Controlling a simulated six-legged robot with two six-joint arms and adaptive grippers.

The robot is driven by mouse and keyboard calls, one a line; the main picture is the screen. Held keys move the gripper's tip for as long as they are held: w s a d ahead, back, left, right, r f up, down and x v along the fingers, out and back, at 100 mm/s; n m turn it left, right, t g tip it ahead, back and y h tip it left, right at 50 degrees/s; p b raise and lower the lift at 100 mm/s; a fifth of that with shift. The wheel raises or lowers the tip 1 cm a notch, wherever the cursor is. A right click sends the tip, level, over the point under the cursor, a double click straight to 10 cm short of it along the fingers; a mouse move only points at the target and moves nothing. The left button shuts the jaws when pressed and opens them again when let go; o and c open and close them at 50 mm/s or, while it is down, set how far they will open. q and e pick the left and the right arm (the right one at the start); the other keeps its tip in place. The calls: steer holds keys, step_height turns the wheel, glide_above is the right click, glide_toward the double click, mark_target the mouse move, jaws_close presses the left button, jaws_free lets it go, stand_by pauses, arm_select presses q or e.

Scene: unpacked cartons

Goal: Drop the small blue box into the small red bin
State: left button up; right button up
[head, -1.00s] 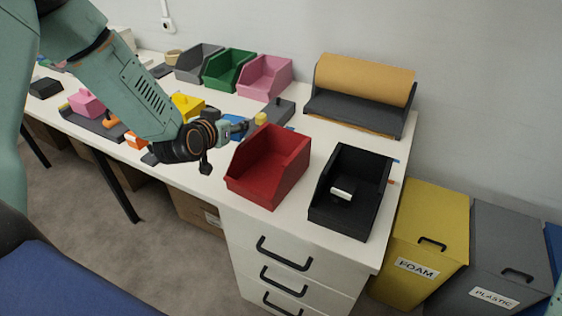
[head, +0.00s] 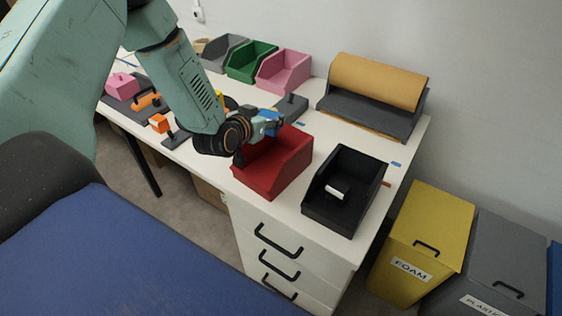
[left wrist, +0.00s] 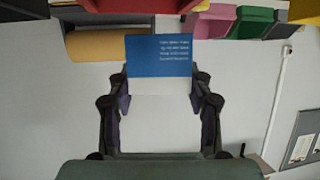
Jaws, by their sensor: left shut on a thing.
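My left gripper (head: 266,125) is shut on the small blue box (head: 269,121) and holds it over the back left part of the small red bin (head: 287,172). In the left wrist view the blue box (left wrist: 160,56), with white print and a white lower part, sits between the two fingers (left wrist: 160,105). A red strip of the bin (left wrist: 125,3) shows at the top edge there. The red bin stands on the white table; my arm hides its back left corner and part of its inside. My right gripper is not in view.
Grey, green (head: 250,64) and pink (head: 284,71) bins line the back. A brown paper roll (head: 378,80) sits behind. Yellow (head: 425,232) and grey waste bins stand right of the table.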

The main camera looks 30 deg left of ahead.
arm_select(q)
steer(key=shift+a+f, duration=0.1)
steer(key=shift+f, duration=0.3)
steer(key=f+b, duration=0.1)
steer(key=a+f+b, duration=0.1)
steer(key=f, duration=0.1)
steer(key=shift+a+b, duration=0.15)
steer(key=shift+b, duration=0.25)
steer(key=shift+s+d+f+b, duration=0.1)
steer(key=shift+d+f+b, duration=0.2)
steer(key=shift+f+b, duration=0.45)
steer(key=shift+a+f+b, duration=0.15)
steer(key=shift+f+b, duration=0.35)
steer(key=o, duration=0.8)
steer(key=shift+d+r, duration=0.15)
steer(key=shift+d, duration=0.15)
steer(key=shift+o, duration=1.1)
steer(key=shift+a, duration=0.2)
